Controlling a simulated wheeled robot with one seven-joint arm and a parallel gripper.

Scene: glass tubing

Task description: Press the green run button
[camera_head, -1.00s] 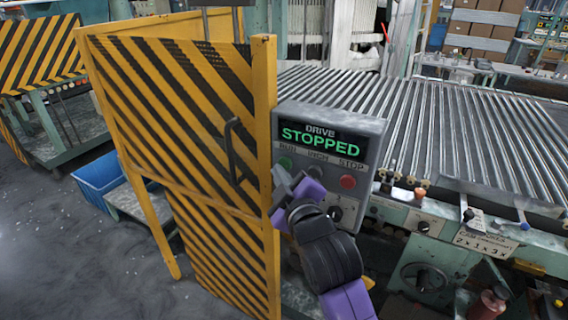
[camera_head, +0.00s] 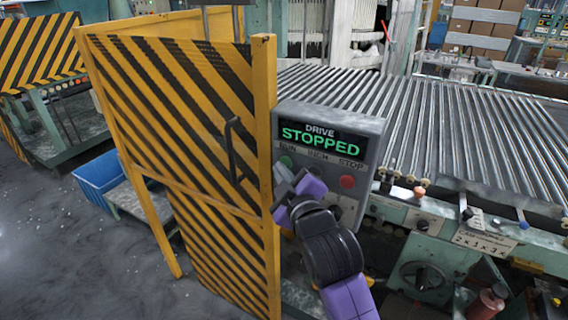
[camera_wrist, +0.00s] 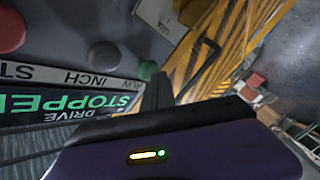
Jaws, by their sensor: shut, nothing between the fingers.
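In the wrist view the panel appears upside down. The green button (camera_wrist: 148,69) shows there just beyond the dark fingers (camera_wrist: 157,88). I cannot tell whether the tips touch the panel. The red stop button (camera_head: 347,182) is at the right of the row, and a grey inch button (camera_wrist: 103,55) lies between.
A yellow-and-black striped gate (camera_head: 205,120) with a dark handle (camera_head: 233,150) stands close to the left of the panel and my gripper. A roller conveyor (camera_head: 460,130) runs behind and to the right. A blue bin (camera_head: 97,173) sits at the left beyond the gate.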

